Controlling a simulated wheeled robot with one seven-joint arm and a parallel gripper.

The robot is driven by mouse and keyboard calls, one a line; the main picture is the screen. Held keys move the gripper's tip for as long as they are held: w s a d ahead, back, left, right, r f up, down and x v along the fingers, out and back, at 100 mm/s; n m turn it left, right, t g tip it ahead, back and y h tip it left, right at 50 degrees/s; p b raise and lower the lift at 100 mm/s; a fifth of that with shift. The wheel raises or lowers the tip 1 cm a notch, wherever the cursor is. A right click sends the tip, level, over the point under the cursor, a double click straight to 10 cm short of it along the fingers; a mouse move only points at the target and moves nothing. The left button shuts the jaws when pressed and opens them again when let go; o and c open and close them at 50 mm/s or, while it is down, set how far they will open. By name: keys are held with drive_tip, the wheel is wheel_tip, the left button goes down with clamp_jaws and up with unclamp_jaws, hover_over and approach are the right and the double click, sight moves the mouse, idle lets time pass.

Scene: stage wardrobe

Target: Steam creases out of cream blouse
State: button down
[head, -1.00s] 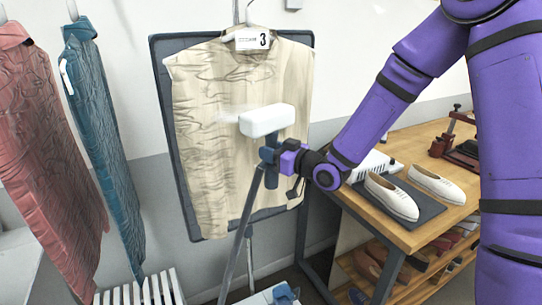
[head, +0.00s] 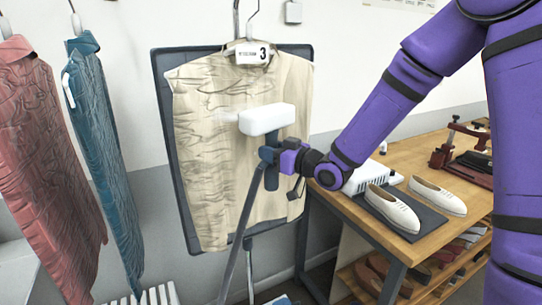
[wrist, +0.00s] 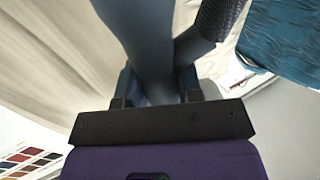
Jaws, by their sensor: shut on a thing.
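My gripper (head: 276,161) is shut on the steamer's blue handle (head: 270,178). The white steamer head (head: 266,119) is in front of the blouse's middle, with faint steam at its left. I cannot tell whether it touches the cloth. In the wrist view the blue handle (wrist: 150,45) sits between the fingers.
A grey hose (head: 241,225) runs down from the steamer. A creased red garment (head: 45,160) and a teal garment (head: 103,160) hang at left. A wooden bench (head: 445,215) at right carries white shoes (head: 392,208) on a dark mat.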

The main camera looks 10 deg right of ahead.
sight(271, 108)
drive_tip(key=shift+r, duration=1.2)
drive_tip(key=shift+r, duration=2.4)
drive_tip(key=shift+r, duration=0.1)
drive_tip(key=shift+r, duration=2.3)
drive_tip(key=shift+s+d, duration=0.3)
drive_tip(key=shift+s, duration=0.65)
drive_tip(key=shift+s+d, duration=0.3)
drive_tip(key=shift+s, duration=0.65)
drive_tip(key=shift+s+d, duration=0.3)
drive_tip(key=shift+s, duration=0.65)
